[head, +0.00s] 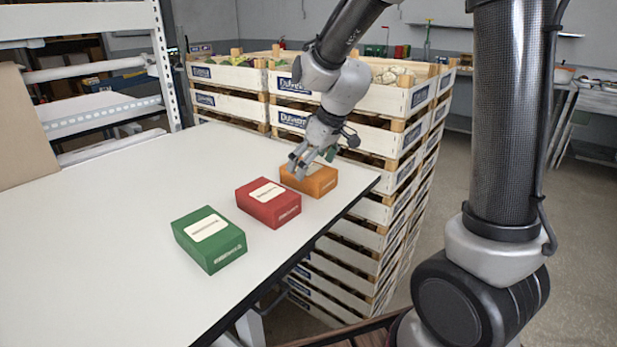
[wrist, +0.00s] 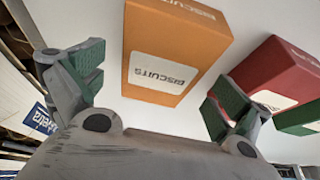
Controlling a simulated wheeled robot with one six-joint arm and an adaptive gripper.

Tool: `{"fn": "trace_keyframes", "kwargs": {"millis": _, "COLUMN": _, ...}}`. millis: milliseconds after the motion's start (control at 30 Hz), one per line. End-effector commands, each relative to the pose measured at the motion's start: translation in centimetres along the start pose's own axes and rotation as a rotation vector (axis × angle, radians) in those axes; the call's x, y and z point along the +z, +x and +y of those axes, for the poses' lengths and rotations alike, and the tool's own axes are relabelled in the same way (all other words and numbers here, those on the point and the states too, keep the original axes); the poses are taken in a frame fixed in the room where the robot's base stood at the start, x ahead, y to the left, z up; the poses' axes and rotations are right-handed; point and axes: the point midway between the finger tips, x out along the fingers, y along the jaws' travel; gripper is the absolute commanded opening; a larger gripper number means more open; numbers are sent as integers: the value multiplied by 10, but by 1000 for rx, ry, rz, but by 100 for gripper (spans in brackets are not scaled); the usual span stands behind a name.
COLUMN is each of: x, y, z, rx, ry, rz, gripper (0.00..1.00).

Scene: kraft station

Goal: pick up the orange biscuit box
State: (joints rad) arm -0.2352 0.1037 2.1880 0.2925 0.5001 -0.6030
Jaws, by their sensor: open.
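The orange biscuit box (head: 312,182) lies flat on the white table near its right corner, last in a row of three boxes. In the wrist view the orange box (wrist: 172,45) shows its BISCUITS label between and beyond the fingers. My gripper (head: 307,166) is over the box's left side in the head view and hides part of its top. In the wrist view my gripper (wrist: 155,88) is open, with green pads on both fingers and nothing between them but the view of the box. I cannot tell whether a finger touches the box.
A red box (head: 268,203) lies close to the orange one, and a green box (head: 209,239) lies beyond the red. The white table (head: 110,215) is clear on its left. Stacked wooden crates (head: 385,218) stand close behind the table's right corner.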

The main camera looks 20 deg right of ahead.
Motion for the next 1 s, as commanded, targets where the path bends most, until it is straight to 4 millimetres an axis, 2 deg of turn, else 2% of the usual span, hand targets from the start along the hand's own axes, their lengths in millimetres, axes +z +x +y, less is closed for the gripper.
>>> {"fn": "trace_keyframes", "kwargs": {"millis": 133, "x": 0, "y": 18, "z": 0, "rx": 0, "ry": 0, "rz": 0, "gripper": 100}}
{"fn": "trace_keyframes", "kwargs": {"millis": 400, "x": 0, "y": 21, "z": 0, "rx": 0, "ry": 0, "rz": 1, "gripper": 100}}
{"fn": "trace_keyframes", "kwargs": {"millis": 700, "x": 0, "y": 21, "z": 0, "rx": 0, "ry": 0, "rz": 1, "gripper": 46}}
{"fn": "trace_keyframes", "kwargs": {"millis": 1000, "x": -2, "y": 18, "z": 0, "rx": 1, "ry": 0, "rz": 3, "gripper": 46}}
